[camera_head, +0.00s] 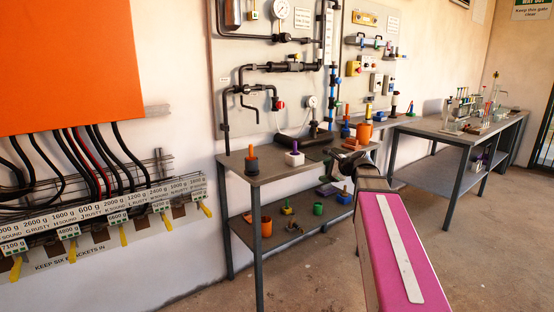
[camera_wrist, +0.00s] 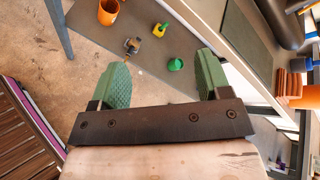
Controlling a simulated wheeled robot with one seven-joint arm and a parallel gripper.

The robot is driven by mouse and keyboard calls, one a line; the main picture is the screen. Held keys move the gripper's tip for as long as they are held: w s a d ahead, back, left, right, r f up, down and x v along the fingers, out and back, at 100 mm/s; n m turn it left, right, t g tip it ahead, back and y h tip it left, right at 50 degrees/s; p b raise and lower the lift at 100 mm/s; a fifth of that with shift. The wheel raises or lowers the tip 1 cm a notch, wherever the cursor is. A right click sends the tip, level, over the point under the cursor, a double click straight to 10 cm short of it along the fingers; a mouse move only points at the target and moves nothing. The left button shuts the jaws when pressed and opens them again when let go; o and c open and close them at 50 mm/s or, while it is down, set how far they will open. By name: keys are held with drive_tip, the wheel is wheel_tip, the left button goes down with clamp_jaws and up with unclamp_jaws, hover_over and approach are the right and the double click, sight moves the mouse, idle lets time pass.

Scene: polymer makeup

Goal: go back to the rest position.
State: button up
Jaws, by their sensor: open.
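My gripper (camera_head: 345,165) is at the front right edge of the near grey table in the head view, at the end of my pink arm. In the wrist view, the two green finger pads of my gripper (camera_wrist: 164,80) stand wide apart with nothing between them. The floor and the lower shelf show beyond the fingers. In the head view the fingertips are small and partly blend with the table behind them.
The near table (camera_head: 262,177) holds a dark block with an orange peg (camera_head: 252,162), a white block (camera_head: 294,158) and an orange cup (camera_head: 364,133). Its lower shelf (camera_head: 275,235) holds a green cup (camera_head: 318,209) and other small items. A second table (camera_head: 435,130) stands right.

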drive_tip(key=s+f+n+g+h, duration=0.4)
drive_tip(key=s+f+n, duration=0.5)
drive_tip(key=s+f, duration=0.3)
drive_tip(key=s+a+f+n+g+h, duration=0.1)
drive_tip(key=s+f+n+g+h, duration=0.3)
drive_tip(key=s+f+n, duration=0.5)
wheel_tip(320, 180, down, 10)
drive_tip(key=s+g, duration=0.1)
drive_tip(key=s, duration=0.1)
drive_tip(key=shift+s+n, duration=0.3)
drive_tip(key=shift+s, duration=0.05)
drive_tip(key=shift+a, duration=0.1)
